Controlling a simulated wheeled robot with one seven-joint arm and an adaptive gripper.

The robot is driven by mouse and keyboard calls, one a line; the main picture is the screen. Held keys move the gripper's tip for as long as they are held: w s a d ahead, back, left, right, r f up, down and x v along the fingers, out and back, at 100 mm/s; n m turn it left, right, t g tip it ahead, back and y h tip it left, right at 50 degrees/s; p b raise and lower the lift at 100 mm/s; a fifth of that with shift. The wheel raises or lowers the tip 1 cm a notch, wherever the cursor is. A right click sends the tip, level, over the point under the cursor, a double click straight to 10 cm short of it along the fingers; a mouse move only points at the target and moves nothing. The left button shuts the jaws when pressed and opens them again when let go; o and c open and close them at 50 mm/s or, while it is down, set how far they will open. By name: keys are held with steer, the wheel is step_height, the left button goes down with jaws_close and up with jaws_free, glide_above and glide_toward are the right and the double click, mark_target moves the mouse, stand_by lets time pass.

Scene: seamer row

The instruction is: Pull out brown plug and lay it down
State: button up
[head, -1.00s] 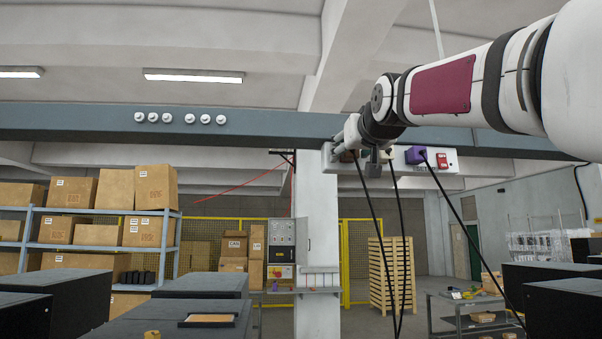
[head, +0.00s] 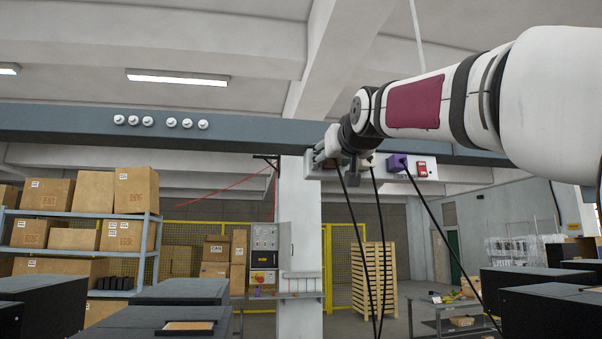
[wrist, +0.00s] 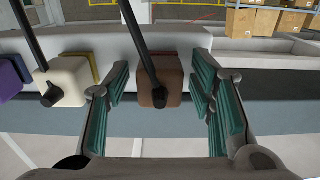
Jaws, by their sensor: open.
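The brown plug (wrist: 160,82) sits in the white socket strip between my gripper's two fingers in the wrist view, with its black cable running up from it. My gripper (wrist: 160,95) is open, with a gap between the plug and the teal finger pads on each side. In the head view my gripper (head: 326,152) is at the left end of the strip and hides most of the brown plug. A cream plug (wrist: 62,82) and a purple plug (wrist: 12,77) are to the left in the wrist view. The purple plug (head: 397,163) also shows in the head view.
The socket strip (head: 432,188) carries a red switch (head: 422,167) at its right end. Black cables (head: 352,225) hang down from the plugs. A white pillar (head: 300,240) stands below left of the strip. A long grey beam (head: 240,132) runs behind.

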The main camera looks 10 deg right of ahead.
jaws_close()
steer(key=shift+s+b, duration=0.7)
steer(key=shift+s, duration=2.25)
